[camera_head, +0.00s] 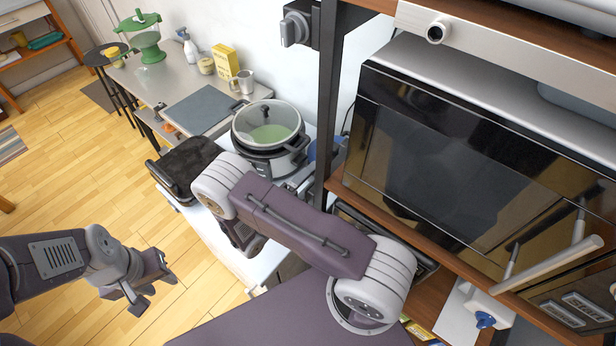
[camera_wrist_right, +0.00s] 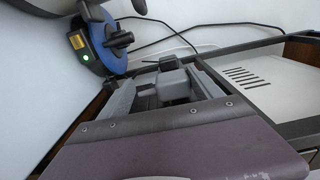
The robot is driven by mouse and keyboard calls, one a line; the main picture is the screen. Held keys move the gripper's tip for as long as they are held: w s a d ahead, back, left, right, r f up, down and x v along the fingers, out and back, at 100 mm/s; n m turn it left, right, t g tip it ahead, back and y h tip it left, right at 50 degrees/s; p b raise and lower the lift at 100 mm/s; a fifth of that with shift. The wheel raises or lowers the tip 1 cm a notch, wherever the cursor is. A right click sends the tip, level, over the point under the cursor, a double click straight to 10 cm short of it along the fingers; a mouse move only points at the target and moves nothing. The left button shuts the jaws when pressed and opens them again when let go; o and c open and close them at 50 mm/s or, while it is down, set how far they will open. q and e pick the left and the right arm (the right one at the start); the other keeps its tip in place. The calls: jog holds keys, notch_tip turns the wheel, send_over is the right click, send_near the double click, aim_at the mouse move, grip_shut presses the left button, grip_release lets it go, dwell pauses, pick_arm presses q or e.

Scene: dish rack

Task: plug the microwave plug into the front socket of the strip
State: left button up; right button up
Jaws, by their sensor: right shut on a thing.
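The microwave (camera_head: 440,165) stands on a shelf at the right of the head view, dark-fronted. In the right wrist view my right gripper (camera_wrist_right: 166,90) is shut on a small grey block, which looks like the microwave plug (camera_wrist_right: 173,83). A blue round body (camera_wrist_right: 105,40) with a black piece on its face and a lit green lamp is ahead at the upper left, apart from the plug. It may be part of the strip; no front socket can be made out. In the head view my right arm hides its gripper. My left gripper (camera_head: 153,283) is open and empty over the floor.
A cooker with a glass lid (camera_head: 268,125) stands beside the shelf post (camera_head: 328,90). Black cables (camera_wrist_right: 200,27) run along the wall behind the gripper. A slotted pale casing (camera_wrist_right: 250,80) is close on the right.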

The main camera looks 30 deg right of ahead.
jog(key=shift+s, duration=0.15)
jog(key=shift+s+d, duration=0.1)
jog(key=shift+s, duration=0.05)
dwell(0.5)
jog(key=shift+s+f, duration=0.1)
dwell(0.3)
jog(key=o, duration=1.5)
jog(key=shift+o, duration=0.6)
jog(key=shift+s+d, duration=0.1)
jog(key=shift+s, duration=0.05)
jog(key=b+v, duration=0.2)
jog(key=v, duration=0.7)
